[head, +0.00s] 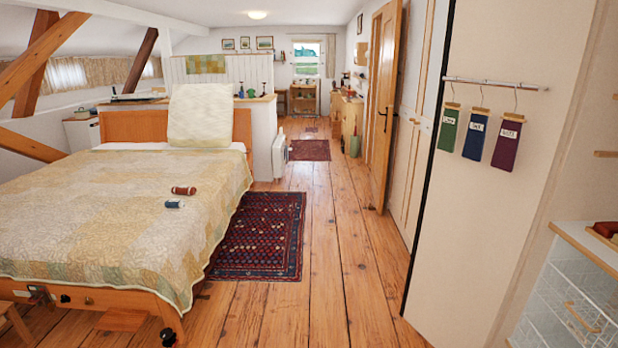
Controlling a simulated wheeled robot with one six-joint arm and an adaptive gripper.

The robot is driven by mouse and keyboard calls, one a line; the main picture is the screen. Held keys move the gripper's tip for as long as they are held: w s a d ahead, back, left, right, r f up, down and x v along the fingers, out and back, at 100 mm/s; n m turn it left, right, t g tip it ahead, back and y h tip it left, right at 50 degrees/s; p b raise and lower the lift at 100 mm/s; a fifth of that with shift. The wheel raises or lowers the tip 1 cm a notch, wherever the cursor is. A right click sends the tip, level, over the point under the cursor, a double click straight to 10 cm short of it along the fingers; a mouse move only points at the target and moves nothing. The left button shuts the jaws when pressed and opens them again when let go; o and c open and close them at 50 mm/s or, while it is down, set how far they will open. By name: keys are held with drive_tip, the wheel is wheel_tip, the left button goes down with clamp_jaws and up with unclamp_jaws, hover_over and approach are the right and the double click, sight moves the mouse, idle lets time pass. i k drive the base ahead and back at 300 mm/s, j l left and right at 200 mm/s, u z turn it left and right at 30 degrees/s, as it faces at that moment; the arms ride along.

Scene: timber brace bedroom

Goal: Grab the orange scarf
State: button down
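I see no scarf that is clearly orange. Three flat cloth strips hang on clips from a metal rail (497,84) at the right: a green one (449,131), a navy one (475,144) and a purple one (506,146). Each has a small white label, too small to read surely. Two small rolled items lie on the bed: a reddish-brown one (184,190) and a blue-grey one (174,203); I cannot tell if they are scarves. My gripper is not in view.
The bed (110,235) with a patterned cover fills the left. A dark red rug (260,235) lies beside it. A wooden door (382,105) stands open. A shelf with wire baskets (570,305) is at right.

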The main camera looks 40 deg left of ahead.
sight(182, 189)
drive_tip(key=u, duration=1.95)
drive_tip(key=i+l+z, duration=0.3)
drive_tip(key=i, duration=0.7)
drive_tip(key=i+z, duration=0.25)
drive_tip(key=i, duration=2.6)
drive_tip(key=i+l+u, duration=0.2)
drive_tip(key=i, duration=0.3)
drive_tip(key=i+u, duration=0.25)
drive_tip(key=i, duration=0.3)
drive_tip(key=i+l+u, duration=0.2)
drive_tip(key=i, duration=0.3)
drive_tip(key=i+l+u, duration=0.25)
drive_tip(key=i+l, duration=0.2)
